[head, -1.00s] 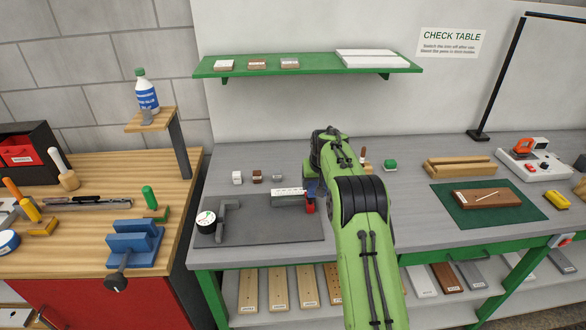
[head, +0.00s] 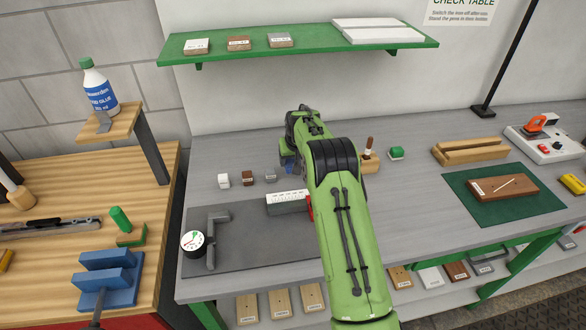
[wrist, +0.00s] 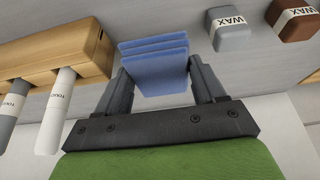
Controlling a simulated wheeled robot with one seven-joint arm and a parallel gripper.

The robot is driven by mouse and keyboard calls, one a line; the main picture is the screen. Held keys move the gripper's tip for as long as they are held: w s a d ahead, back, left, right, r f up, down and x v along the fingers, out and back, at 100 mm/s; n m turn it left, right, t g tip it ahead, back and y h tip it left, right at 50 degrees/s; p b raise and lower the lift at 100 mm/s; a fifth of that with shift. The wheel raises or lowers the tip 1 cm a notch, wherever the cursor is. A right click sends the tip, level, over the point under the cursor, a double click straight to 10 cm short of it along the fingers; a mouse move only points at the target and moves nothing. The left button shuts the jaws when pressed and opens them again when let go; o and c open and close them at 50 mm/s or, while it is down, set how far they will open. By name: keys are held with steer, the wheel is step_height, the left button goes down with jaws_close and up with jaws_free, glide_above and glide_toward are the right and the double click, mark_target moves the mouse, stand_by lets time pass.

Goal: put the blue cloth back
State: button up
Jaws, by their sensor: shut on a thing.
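The blue cloth (wrist: 154,62) is a folded stack of layers between the two fingers of my gripper (wrist: 162,82) in the wrist view. The fingers are shut on its sides. In the head view only a small blue part of the cloth (head: 288,166) shows beside my green arm, at the back of the grey table. It is just right of the small wax blocks and left of the wooden pen block. My arm hides most of the gripper there. I cannot tell whether the cloth touches the tabletop.
A grey wax block (wrist: 231,29) and a brown one (wrist: 294,20) are close on the right in the wrist view. The wooden block (wrist: 60,52) with touch-up pens is on the left. A white labelled block (head: 287,202) stands in front. A green shelf (head: 300,48) hangs above.

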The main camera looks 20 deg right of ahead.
step_height(320, 180, down, 4)
steer(key=shift+f, duration=0.1)
steer(key=o, duration=1.1)
steer(key=shift+f, duration=0.1)
